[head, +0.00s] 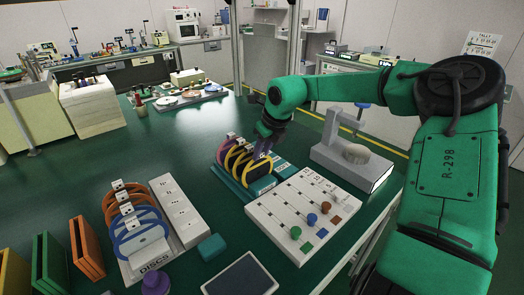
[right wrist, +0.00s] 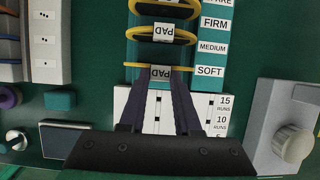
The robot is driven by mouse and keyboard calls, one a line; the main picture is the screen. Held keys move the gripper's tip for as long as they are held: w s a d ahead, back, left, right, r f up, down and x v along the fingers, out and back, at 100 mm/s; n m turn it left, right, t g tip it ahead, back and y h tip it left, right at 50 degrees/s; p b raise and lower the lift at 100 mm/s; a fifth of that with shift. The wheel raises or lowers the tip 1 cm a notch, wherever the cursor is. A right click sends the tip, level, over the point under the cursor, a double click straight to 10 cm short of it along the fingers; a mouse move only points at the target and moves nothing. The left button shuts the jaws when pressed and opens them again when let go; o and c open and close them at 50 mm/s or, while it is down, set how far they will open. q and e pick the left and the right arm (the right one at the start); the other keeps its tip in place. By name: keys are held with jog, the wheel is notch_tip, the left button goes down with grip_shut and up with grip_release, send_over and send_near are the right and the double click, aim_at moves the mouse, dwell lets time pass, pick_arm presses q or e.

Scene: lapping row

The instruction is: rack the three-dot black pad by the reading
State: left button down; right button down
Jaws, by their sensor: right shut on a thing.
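My right gripper (head: 262,148) points down over the teal pad rack (head: 226,180). It is shut on a yellow-edged pad (right wrist: 133,65); its dark purple fingers show in the right wrist view (right wrist: 162,88), on either side of a white PAD tag. This pad is in line with the SOFT label (right wrist: 210,71). I cannot tell whether it is seated or slightly raised, and its dots are not readable. Two other yellow-rimmed pads with dark faces, a middle pad (right wrist: 162,38) and a far pad (right wrist: 165,10), stand nearer FIRM and beyond. My left gripper is not in view.
A white slider board (head: 310,215) with coloured knobs stands in front of the rack. A grey instrument (head: 350,160) with a round stage is to the right. A DISCS rack (head: 150,262), a dotted white block (head: 178,210) and a dark screen (head: 240,275) are to the left.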

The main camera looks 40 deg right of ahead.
jog(key=shift+f, duration=0.25)
jog(key=c, duration=0.5)
grip_release()
jog(key=shift+r, duration=0.1)
jog(key=shift+c, duration=0.2)
jog(key=v, duration=1.4)
jog(key=shift+r+b, duration=0.25)
jog(key=shift+b, duration=0.1)
jog(key=shift+s, duration=0.15)
